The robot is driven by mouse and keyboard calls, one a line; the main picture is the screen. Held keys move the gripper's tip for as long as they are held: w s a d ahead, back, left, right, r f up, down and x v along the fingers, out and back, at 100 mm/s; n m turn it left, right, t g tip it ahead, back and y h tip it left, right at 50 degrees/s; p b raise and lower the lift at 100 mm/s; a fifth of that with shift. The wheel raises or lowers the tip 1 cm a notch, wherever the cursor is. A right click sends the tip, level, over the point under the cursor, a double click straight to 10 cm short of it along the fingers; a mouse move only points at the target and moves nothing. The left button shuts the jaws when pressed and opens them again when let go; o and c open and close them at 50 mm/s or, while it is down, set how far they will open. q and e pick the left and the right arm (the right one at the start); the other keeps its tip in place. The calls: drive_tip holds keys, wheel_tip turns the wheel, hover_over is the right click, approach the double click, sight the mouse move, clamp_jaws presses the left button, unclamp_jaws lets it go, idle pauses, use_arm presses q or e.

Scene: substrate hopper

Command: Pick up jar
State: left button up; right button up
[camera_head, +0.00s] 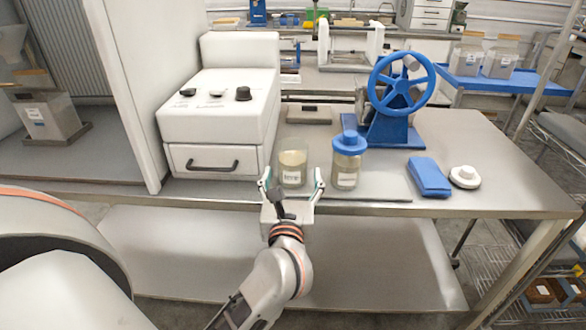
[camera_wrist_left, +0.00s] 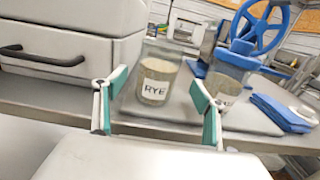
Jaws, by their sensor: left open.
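A clear jar with pale contents and a label reading RYE (camera_head: 292,168) stands upright on a mat near the table's front edge; it also shows in the left wrist view (camera_wrist_left: 157,82). A second jar with a blue lid (camera_head: 346,160) stands to its right, and it shows in the left wrist view too (camera_wrist_left: 228,80). My left gripper (camera_head: 291,182) is open, its teal-padded fingers spread to either side of the RYE jar in the picture. In the left wrist view the jar appears between the fingertips (camera_wrist_left: 160,95). I cannot tell whether the fingers touch it. My right gripper is not in view.
A white machine with knobs and a drawer (camera_head: 220,110) stands left of the jars. A blue hand-wheel device (camera_head: 393,130) stands behind right. A blue folded item (camera_head: 429,177) and a white round piece (camera_head: 465,177) lie at the right. The table's right end (camera_head: 520,185) is clear.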

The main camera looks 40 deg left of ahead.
use_arm(q)
drive_tip(key=x, duration=0.6)
drive_tip(key=shift+w+a+f, duration=0.15)
drive_tip(key=shift+a+f, duration=0.1)
drive_tip(key=shift+a, duration=0.1)
drive_tip(key=c, duration=1.4)
